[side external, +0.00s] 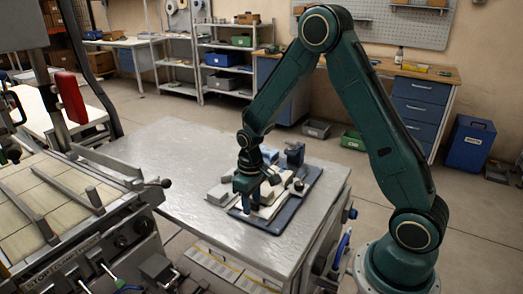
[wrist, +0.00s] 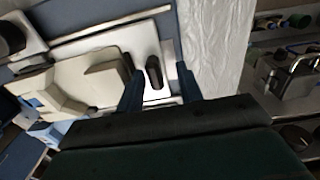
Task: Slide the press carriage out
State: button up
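A small press with a dark blue base (side external: 285,214) stands on the grey table, under my gripper. Pale cream and white parts lie on it, and a white plate (wrist: 168,46) there looks like the press carriage. A dark upright oval (wrist: 153,72) on this plate, a grip or a slot, shows in the wrist view. My gripper (wrist: 158,78) is open, pointing down, with its two blue fingers apart on either side of the dark oval. I cannot tell whether they touch it. In the side view my gripper (side external: 246,200) hides part of the carriage.
A darker blue upright part (side external: 294,154) stands at the back of the press. The table (side external: 180,150) is bare to the left of it. A large machine with a tiled bed (side external: 50,205) stands at the left. Shelves (side external: 225,80) and a blue drawer unit (side external: 420,105) are behind.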

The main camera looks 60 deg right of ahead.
notch_tip(320, 180, up, 14)
dwell(0.9)
dwell(0.3)
jog(key=s+a+r+t, duration=0.2)
jog(key=s+r, duration=0.3)
jog(key=s, duration=0.6)
jog(key=s+a+r+t, duration=0.3)
jog(key=s+r, duration=0.3)
jog(key=s, duration=0.4)
jog(key=shift+s+a+r+t, duration=0.15)
jog(key=shift+s+a+t, duration=0.2)
jog(key=shift+a, duration=0.1)
dwell(0.3)
